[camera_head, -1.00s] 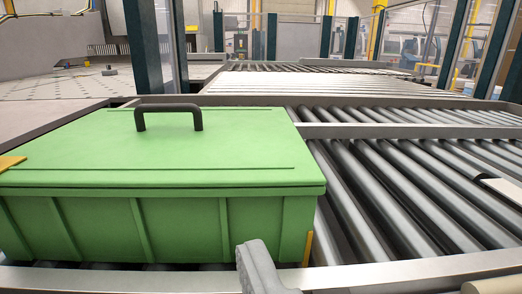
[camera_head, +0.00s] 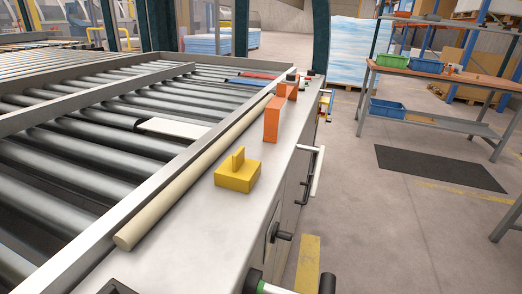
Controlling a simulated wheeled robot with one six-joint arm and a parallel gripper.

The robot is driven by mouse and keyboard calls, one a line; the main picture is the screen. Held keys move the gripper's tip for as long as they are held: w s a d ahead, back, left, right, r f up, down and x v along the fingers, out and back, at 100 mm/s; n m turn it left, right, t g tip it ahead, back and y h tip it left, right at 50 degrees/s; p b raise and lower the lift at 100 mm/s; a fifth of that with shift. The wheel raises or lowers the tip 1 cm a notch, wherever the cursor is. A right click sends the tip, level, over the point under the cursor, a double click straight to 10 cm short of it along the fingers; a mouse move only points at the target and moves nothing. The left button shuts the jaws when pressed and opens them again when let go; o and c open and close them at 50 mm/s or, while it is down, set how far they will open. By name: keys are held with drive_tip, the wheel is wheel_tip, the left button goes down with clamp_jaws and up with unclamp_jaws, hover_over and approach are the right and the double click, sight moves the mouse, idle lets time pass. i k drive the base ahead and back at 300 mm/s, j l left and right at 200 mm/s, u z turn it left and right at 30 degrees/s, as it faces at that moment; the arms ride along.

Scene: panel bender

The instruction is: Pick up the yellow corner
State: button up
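The yellow corner (camera_head: 236,178) is a small yellow block with an upright tab on top. It sits on the pale metal ledge (camera_head: 203,232) beside the roller conveyor, near the middle of the head view. It stands apart from the long beige rod to its left. Nothing covers it. My gripper cannot be made out in the head view, so its distance from the yellow corner does not show.
The beige rod (camera_head: 195,180) lies along the ledge. Orange blocks (camera_head: 272,120) stand behind the yellow corner. Rollers (camera_head: 75,165) fill the left. Handles (camera_head: 316,172) stick out from the cabinet side. Open floor lies right, before a workbench (camera_head: 440,76) with bins.

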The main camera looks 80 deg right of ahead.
sight(237, 172)
drive_tip(key=j+z, duration=0.1)
drive_tip(key=z, duration=1.6)
drive_tip(key=k+l+u, duration=0.25)
drive_tip(key=k+l, duration=0.05)
drive_tip(key=k, duration=0.05)
